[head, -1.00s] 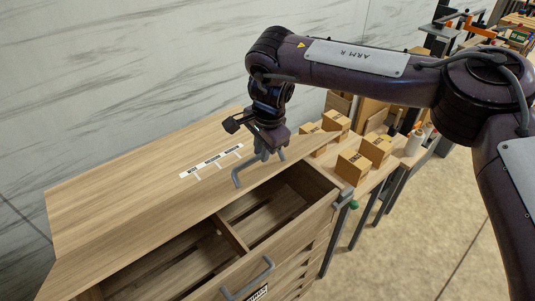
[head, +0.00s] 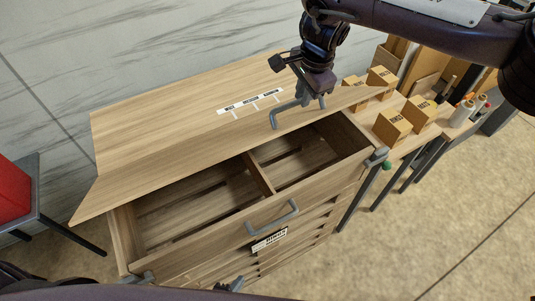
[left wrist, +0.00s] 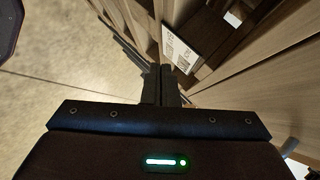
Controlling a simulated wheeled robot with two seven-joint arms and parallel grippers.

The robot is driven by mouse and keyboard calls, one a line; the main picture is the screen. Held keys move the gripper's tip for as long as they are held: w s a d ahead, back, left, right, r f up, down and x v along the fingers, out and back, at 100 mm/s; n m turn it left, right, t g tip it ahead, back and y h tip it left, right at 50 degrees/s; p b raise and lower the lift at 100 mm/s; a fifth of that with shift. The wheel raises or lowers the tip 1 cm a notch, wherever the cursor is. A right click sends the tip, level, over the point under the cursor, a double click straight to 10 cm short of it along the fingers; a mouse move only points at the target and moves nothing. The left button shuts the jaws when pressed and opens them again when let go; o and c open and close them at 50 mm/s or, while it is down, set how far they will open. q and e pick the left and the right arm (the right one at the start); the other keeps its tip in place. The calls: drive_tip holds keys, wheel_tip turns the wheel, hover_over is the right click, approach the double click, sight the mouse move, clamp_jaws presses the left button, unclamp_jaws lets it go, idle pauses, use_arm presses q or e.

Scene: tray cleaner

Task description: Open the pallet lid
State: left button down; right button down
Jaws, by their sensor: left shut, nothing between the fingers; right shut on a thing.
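The wooden pallet lid (head: 150,165) is hinged across its middle, its front panel folded up and back. Below it the wooden pallet box (head: 190,242) is uncovered at the front, showing slatted compartments and a divider. My right gripper (head: 312,103) is shut on the lid's grey handle (head: 274,120). My left gripper (head: 229,285) is low at the box's front, mostly hidden at the bottom edge. In the left wrist view its fingers (left wrist: 162,86) are shut and empty beside the slatted box front.
A grey front handle (head: 273,218) and a label (head: 269,241) are on the box. Cardboard boxes (head: 391,127) stand on a side table at right. A red bin (head: 12,188) stands at left. The floor at right is clear.

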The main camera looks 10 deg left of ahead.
drive_tip(key=shift+a+f, duration=0.25)
drive_tip(key=shift+f, duration=0.05)
use_arm(q)
drive_tip(key=w+d+r+m+t+h, duration=0.1)
drive_tip(key=w+r+m+t+h, duration=0.15)
drive_tip(key=r+m+t, duration=0.8)
drive_tip(key=w+d+r+m+t+h, duration=0.1)
drive_tip(key=r+m+h, duration=0.3)
drive_tip(key=r, duration=1.3)
drive_tip(key=a+r+x, duration=0.1)
drive_tip(key=a+x, duration=0.2)
drive_tip(key=x, duration=1.9)
drive_tip(key=shift+w+m+y, duration=0.35)
drive_tip(key=shift+w, duration=0.05)
drive_tip(key=shift+r, duration=0.15)
